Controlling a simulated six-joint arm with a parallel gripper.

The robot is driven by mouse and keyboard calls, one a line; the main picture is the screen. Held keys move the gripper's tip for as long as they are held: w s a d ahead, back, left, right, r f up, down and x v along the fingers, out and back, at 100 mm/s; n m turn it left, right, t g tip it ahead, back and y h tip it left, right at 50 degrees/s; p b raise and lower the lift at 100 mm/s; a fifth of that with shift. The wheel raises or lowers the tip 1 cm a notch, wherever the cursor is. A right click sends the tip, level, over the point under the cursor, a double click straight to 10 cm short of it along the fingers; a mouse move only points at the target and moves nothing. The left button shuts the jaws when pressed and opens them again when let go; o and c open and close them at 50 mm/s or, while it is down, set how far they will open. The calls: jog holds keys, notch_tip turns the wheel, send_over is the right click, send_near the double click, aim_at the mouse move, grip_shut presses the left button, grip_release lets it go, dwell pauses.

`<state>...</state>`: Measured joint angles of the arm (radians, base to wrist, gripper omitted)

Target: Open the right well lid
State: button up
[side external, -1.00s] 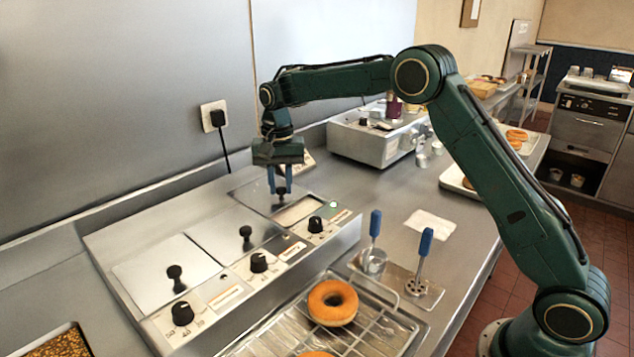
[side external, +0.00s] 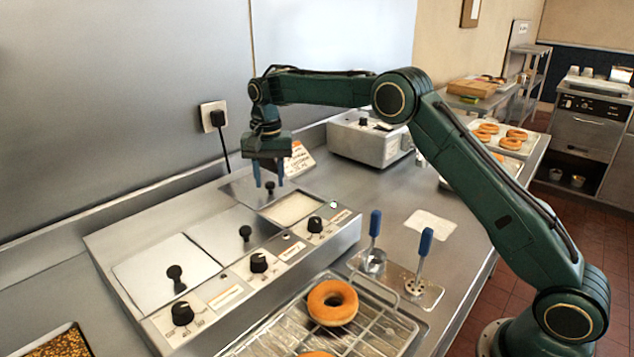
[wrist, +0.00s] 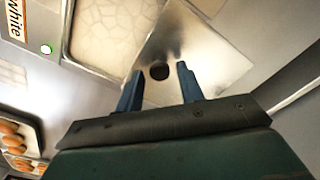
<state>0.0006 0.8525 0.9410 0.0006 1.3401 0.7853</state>
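The right well lid (side external: 242,190) is a flat metal plate with a dark knob, slid back toward the wall. The right well (side external: 293,208) in front of it shows a pale, cracked-looking glaze surface, also visible in the wrist view (wrist: 112,32). My gripper (side external: 269,184) is above the lid, its two blue fingers apart and empty. In the wrist view the lid (wrist: 215,62) lies flat, with its round knob (wrist: 159,71) just beyond and between the open fingertips (wrist: 160,72). The lid's far edge is partly hidden by my gripper in the side view.
The middle lid (side external: 222,225) and left lid (side external: 150,280) cover their wells. Black dials (side external: 259,262) line the front panel. Blue-handled tools (side external: 425,242) stand to the right, and a rack with a donut (side external: 332,302) is in front. A grey box unit (side external: 365,140) stands behind right.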

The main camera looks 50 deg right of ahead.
jog(key=shift+o, duration=0.4)
jog(key=shift+f, duration=0.1)
notch_tip(320, 180, up, 13)
dwell(1.1)
jog(key=shift+s+r, duration=0.15)
jog(key=shift+r, duration=0.25)
jog(key=shift+a, duration=0.1)
jog(key=w+a+t, duration=0.1)
jog(key=a, duration=0.4)
jog(key=shift+s+d+f+t+h, duration=0.15)
jog(key=shift+s+t+h, duration=0.2)
jog(key=shift+s+h, duration=0.35)
jog(key=shift+s+d+f+t+h, duration=0.2)
jog(key=shift+s+t+h, duration=0.15)
jog(key=shift+s, duration=0.7)
jog(key=shift+s+d+f+t+h, duration=0.15)
jog(key=shift+s+t+h, duration=0.15)
jog(key=shift+s+h, duration=0.4)
